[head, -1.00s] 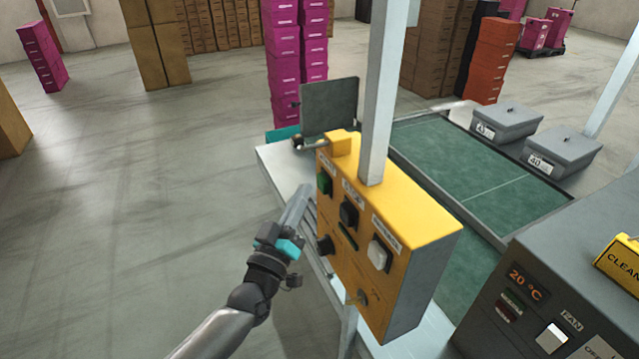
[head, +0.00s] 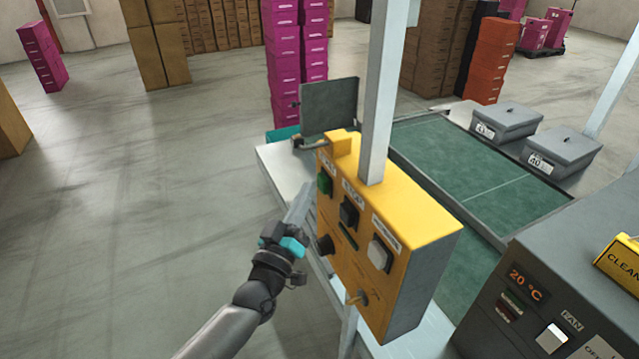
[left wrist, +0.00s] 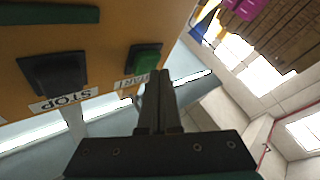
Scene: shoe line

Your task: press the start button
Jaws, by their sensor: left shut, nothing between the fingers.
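The yellow control box (head: 400,215) hangs on a pale post. Its green start button (head: 324,183) is at the upper left of the front face. In the left wrist view the green button (left wrist: 147,57) sits above an upside-down START label (left wrist: 145,80). My left gripper (head: 307,188) is shut and empty, its fingers pointing up at the box just left of the green button. In the left wrist view the fingertips (left wrist: 158,76) appear at the button's lower right edge. I cannot tell whether they touch it. My right gripper is not in view.
A black stop button (head: 348,213), a white button (head: 379,254) and a black knob (head: 326,245) are on the same face. A green conveyor (head: 480,180) lies behind the box. A grey machine (head: 500,290) stands at right. The floor at left is open.

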